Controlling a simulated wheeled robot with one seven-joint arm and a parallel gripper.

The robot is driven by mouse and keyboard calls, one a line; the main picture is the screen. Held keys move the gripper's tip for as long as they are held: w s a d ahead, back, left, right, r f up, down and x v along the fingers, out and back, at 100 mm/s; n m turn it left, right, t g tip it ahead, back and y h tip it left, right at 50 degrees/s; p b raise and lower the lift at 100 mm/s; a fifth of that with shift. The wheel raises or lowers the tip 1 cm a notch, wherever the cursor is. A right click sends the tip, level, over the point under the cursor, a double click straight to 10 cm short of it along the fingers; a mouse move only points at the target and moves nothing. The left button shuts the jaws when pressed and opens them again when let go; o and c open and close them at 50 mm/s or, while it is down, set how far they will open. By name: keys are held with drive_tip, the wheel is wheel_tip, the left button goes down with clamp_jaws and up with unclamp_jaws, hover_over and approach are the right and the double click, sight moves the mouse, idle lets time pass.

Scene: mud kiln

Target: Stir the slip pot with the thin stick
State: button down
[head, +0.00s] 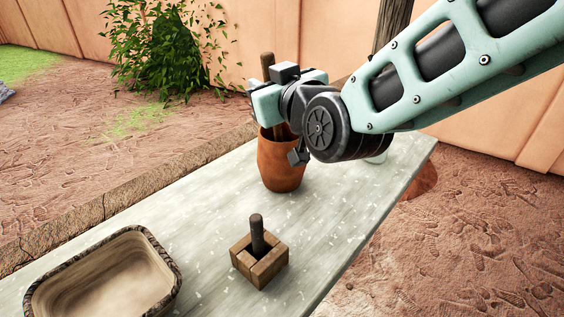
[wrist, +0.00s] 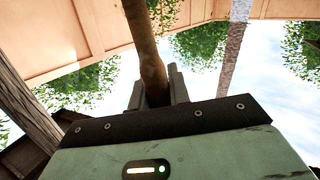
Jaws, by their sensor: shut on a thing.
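The slip pot (head: 281,168) is a reddish-brown clay pot standing upright on the pale table. My gripper (head: 267,98) is above the pot's mouth, partly hidden behind my wrist. It is shut on a thin brown stick (head: 267,61), whose top sticks up above the fingers. The stick's lower part (head: 278,132) shows below the gripper at the pot's mouth and goes down inside the rim. Its bottom end and the pot's contents are hidden. In the wrist view the stick (wrist: 147,45) runs upward between the two fingers (wrist: 157,92).
A wooden block holder (head: 259,262) with a dark peg (head: 257,235) stands in front of the pot. A shallow rectangular basin (head: 104,277) with a dark rim is at front left. A pale object behind my arm is mostly hidden. The table (head: 200,212) is bare between them.

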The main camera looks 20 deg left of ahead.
drive_tip(key=c, duration=1.2)
unclamp_jaws()
drive_tip(key=shift+c, duration=0.2)
drive_tip(key=shift+s+d, duration=0.1)
drive_tip(key=b+v, duration=0.2)
drive_tip(key=v, duration=1.5)
drive_tip(key=s+d+f+m+g+h+p, duration=0.2)
drive_tip(key=s+d+g+h+p, duration=0.3)
drive_tip(key=d, duration=0.5)
drive_tip(key=s+d+f+m+g+h+p, duration=0.1)
drive_tip(key=s+d+f+g+h+p, duration=0.3)
drive_tip(key=d, duration=0.7)
drive_tip(key=s+g+h+p, duration=0.1)
drive_tip(key=g+h+p, duration=0.1)
drive_tip(key=shift+s+d+f+m+h, duration=0.2)
drive_tip(key=shift+d+m+h, duration=0.05)
drive_tip(key=shift+m+h, duration=0.15)
